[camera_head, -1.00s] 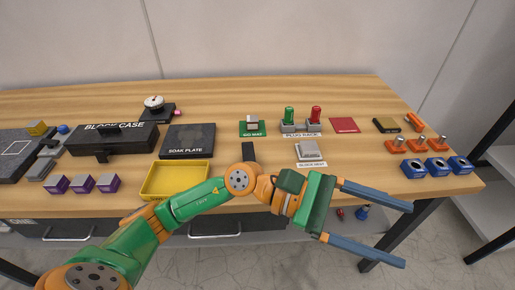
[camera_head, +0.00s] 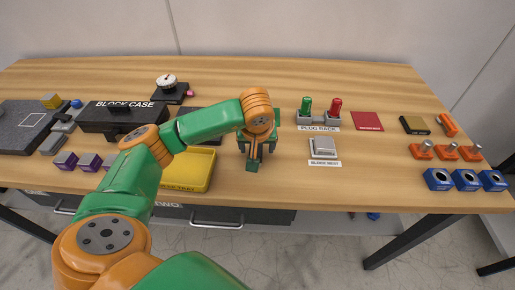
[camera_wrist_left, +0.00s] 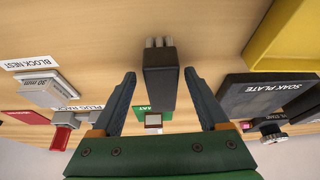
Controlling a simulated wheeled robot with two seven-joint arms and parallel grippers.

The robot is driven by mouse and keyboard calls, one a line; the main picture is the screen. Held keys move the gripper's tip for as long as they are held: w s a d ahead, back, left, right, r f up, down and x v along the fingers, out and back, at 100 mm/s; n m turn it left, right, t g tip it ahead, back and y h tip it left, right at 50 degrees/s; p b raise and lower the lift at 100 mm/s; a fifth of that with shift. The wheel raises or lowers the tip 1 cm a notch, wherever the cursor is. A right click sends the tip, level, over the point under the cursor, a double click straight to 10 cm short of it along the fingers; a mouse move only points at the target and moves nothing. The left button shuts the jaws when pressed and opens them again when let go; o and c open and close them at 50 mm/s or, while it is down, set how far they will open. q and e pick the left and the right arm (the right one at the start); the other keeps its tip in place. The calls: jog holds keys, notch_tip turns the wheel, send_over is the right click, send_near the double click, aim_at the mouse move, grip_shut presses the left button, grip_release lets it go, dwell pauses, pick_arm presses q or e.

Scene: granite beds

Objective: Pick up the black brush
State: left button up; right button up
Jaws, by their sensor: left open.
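The black brush (camera_wrist_left: 160,82) shows in the left wrist view as a dark block with pale bristles at one end. It lies on the wooden table between the two fingers of my left gripper (camera_wrist_left: 159,73), with a gap on each side. In the head view my left gripper (camera_head: 253,162) points down over the table, just right of the yellow tray, and largely hides the brush. The fingers are open and hold nothing. My right gripper is not in view.
The yellow tray (camera_head: 205,172) and soak plate (camera_wrist_left: 262,94) stand beside the gripper. The block nest (camera_head: 323,148), plug rack (camera_head: 319,121) and red mat (camera_head: 368,121) lie to the right. Blue holders (camera_head: 466,180) stand near the front right edge.

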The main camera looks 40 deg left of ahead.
pick_arm(q)
jog(key=shift+s+d, duration=0.1)
jog(key=c, duration=0.4)
grip_shut()
jog(key=shift+r, duration=0.15)
jog(key=shift+r, duration=0.35)
jog(key=v, duration=0.6)
jog(key=shift+s+a, duration=0.15)
jog(key=shift+a, duration=0.1)
jog(key=s+d+r, duration=0.1)
jog(key=s+r, duration=0.2)
jog(key=s, duration=0.2)
jog(key=s+d+r+p, duration=0.1)
jog(key=s+d+r, duration=0.1)
jog(key=s, duration=0.4)
jog(key=shift+r, duration=0.7)
jog(key=shift+s+d, duration=0.1)
jog(key=shift+d, duration=0.05)
